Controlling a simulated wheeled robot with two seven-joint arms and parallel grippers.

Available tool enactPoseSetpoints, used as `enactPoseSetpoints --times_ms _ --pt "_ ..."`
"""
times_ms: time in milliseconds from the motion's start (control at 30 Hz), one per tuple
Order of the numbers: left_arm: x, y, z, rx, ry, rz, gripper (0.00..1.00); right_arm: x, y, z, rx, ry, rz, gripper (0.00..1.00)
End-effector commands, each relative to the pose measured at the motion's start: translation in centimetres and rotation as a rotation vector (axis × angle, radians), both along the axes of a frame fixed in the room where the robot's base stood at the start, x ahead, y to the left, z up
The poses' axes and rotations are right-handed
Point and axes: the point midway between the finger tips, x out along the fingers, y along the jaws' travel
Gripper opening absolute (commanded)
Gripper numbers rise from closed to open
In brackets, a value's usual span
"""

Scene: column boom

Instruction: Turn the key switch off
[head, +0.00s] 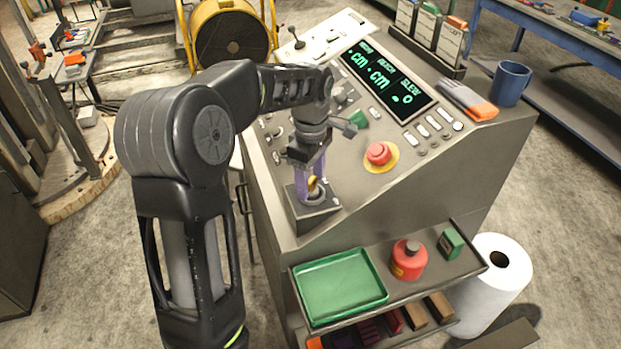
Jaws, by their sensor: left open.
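The key switch is a dark raised box (313,213) at the near left corner of the sloped console (400,195), with a round lock on its top face. A small yellow key (313,184) stands up from the lock. My left gripper (309,187) points down over the box from above. Its purple-tinted fingers are open, one on each side of the key; I cannot tell whether they touch it. The wrist and fingers hide part of the key and lock. My right gripper is not in view.
A red emergency button (379,154) on a yellow ring, a display (389,82) and several small switches lie right of my wrist. A blue mug (510,83) stands on the console's right edge. A green tray (339,287) and red can (409,259) sit on the lower shelf.

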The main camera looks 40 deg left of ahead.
Motion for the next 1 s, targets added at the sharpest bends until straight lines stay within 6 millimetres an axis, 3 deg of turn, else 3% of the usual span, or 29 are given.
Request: enactPoseSetpoints --times_ms 267,600,1000 --pt "0.1 0.0 1.7 0.000 -0.004 -0.001 0.56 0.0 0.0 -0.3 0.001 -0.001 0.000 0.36" --pt "0.1 0.0 7.0 0.000 -0.003 0.000 0.56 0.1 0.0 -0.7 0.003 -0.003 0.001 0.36" --pt "0.0 0.0 7.8 0.000 0.000 0.000 0.56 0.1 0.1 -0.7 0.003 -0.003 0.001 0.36"
